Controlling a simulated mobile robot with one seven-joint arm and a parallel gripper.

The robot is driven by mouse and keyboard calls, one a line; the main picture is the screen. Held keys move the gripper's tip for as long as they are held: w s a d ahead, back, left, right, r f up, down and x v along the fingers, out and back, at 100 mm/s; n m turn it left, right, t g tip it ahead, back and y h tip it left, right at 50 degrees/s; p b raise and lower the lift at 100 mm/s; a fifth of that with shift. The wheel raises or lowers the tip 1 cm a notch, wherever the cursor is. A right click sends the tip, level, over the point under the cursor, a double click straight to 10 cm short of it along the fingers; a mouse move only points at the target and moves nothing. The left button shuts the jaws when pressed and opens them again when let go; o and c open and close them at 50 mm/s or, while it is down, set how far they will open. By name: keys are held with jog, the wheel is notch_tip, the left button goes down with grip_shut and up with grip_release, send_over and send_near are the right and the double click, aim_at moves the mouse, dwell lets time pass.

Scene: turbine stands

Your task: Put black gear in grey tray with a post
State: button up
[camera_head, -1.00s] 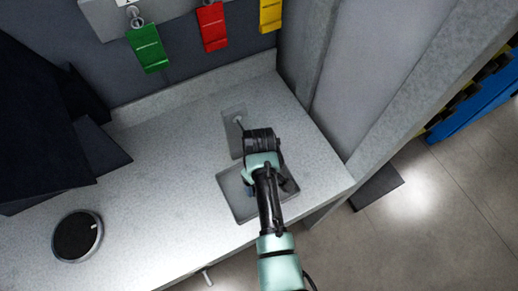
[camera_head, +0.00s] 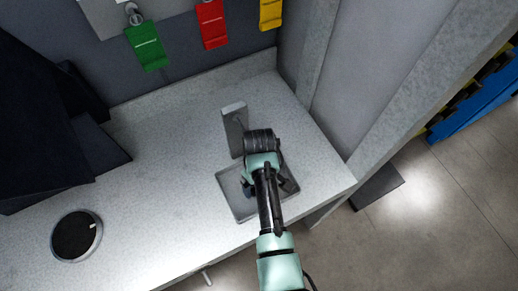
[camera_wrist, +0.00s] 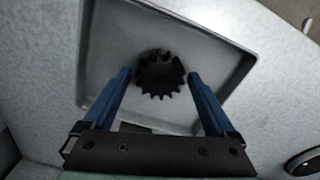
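A black gear (camera_wrist: 160,88) lies on the floor of a larger grey tray (camera_wrist: 112,40) in the wrist view. My gripper (camera_wrist: 159,77) is open, its two blue fingers on either side of the gear with gaps between. In the head view, my gripper (camera_head: 262,184) is over this larger tray (camera_head: 240,212), and my arm hides the gear.
A round black disc with a grey rim (camera_head: 77,236) sits at the left of the speckled counter (camera_head: 165,185). Green (camera_head: 147,46), red (camera_head: 212,25) and yellow (camera_head: 270,14) tags hang at the back. The counter is clear between disc and trays.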

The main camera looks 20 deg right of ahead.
jog(key=shift+o, duration=0.3)
notch_tip(320, 180, up, 7)
jog(key=p, duration=0.7)
dwell(0.7)
